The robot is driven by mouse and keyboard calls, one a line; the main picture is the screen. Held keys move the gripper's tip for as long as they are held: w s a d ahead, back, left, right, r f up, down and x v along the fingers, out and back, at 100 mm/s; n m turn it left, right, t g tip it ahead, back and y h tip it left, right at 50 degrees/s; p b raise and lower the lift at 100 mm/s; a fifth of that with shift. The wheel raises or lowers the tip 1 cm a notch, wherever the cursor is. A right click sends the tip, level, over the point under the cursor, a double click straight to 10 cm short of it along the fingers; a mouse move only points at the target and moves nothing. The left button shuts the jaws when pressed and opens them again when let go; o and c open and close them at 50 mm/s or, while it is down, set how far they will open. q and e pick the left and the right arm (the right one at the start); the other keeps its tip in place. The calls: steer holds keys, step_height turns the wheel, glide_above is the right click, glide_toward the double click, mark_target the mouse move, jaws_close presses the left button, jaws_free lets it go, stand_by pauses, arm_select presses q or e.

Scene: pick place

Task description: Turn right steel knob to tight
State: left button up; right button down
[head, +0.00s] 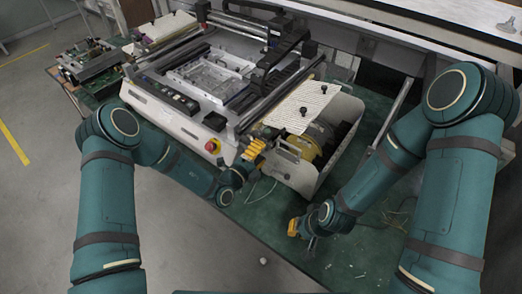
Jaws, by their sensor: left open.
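Two small dark knobs stand on top of a light perforated plate on the feeder unit, right of the machine's middle: a nearer one (303,112) and a farther right one (323,88). They look dark, and their tightness cannot be told. My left gripper (254,149), with yellow fingers, is open beside the feeder unit's left front edge, left of and below both knobs. Whether it touches the unit cannot be told. My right gripper (293,227), also yellow, hangs low over the green mat in front of the unit, away from the knobs; its fingers are too small to judge.
The pick-and-place machine (165,118) fills the middle, with a red stop button (211,146) on its front. The feeder unit's white side wall (335,150) and a yellow reel (302,150) are close by. Loose wires lie on the green mat (262,212). Circuit boards (90,62) lie far left.

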arm_select(q)
steer(key=shift+w+d, duration=0.25)
steer(key=shift+w, duration=0.05)
jaws_close()
